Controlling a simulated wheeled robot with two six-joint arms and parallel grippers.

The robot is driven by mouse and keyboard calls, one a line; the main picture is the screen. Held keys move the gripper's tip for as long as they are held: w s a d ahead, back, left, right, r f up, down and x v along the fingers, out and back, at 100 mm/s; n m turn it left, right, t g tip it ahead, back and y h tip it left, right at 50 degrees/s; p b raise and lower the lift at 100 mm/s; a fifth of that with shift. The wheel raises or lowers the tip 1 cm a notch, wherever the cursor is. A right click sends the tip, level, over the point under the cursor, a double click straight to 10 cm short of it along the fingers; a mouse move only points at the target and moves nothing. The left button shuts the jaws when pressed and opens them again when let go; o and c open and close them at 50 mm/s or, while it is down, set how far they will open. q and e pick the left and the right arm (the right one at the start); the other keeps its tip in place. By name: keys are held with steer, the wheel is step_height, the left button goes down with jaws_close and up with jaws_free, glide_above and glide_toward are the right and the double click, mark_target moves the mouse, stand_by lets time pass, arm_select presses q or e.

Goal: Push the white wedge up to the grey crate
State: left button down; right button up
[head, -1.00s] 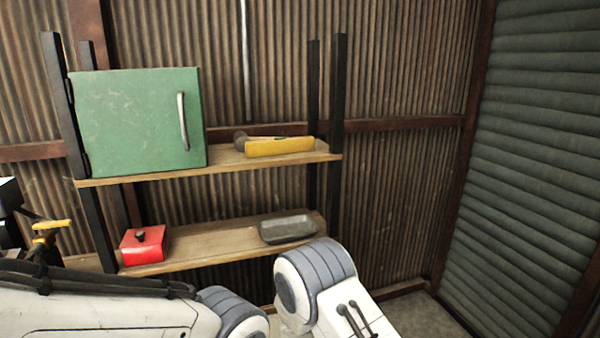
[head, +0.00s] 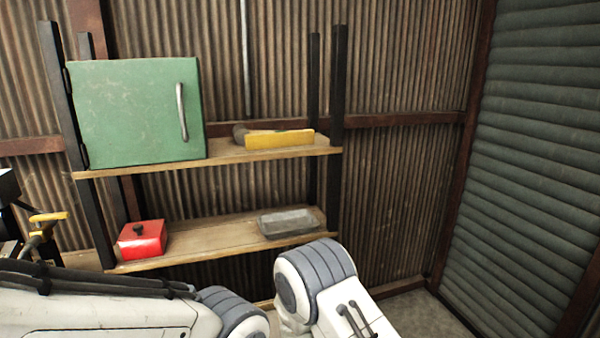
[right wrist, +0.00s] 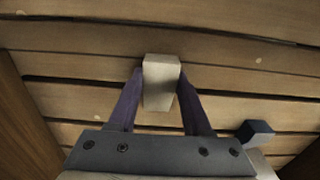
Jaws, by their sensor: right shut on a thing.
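In the right wrist view my right gripper (right wrist: 160,74) is shut on a pale whitish block, the white wedge (right wrist: 161,92). One dark purple finger presses on each side of it. The wedge is in front of a surface of wooden slats (right wrist: 75,98); I cannot tell whether it touches them. I cannot make out a grey crate in either view. My left gripper does not show in the head view, where only arm links are seen.
A small dark blue-grey block (right wrist: 255,132) is right of my right gripper. A shelf (head: 225,240) holds a green cabinet (head: 135,115), a yellow-bladed tool (head: 280,139), a red lidded box (head: 142,240) and a grey tray (head: 288,223). A ribbed shutter (head: 540,150) stands at right.

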steer(key=o, duration=1.2)
steer(key=shift+r, duration=0.15)
step_height(320, 180, up, 10)
steer(key=p, duration=1)
steer(key=shift+r, duration=0.15)
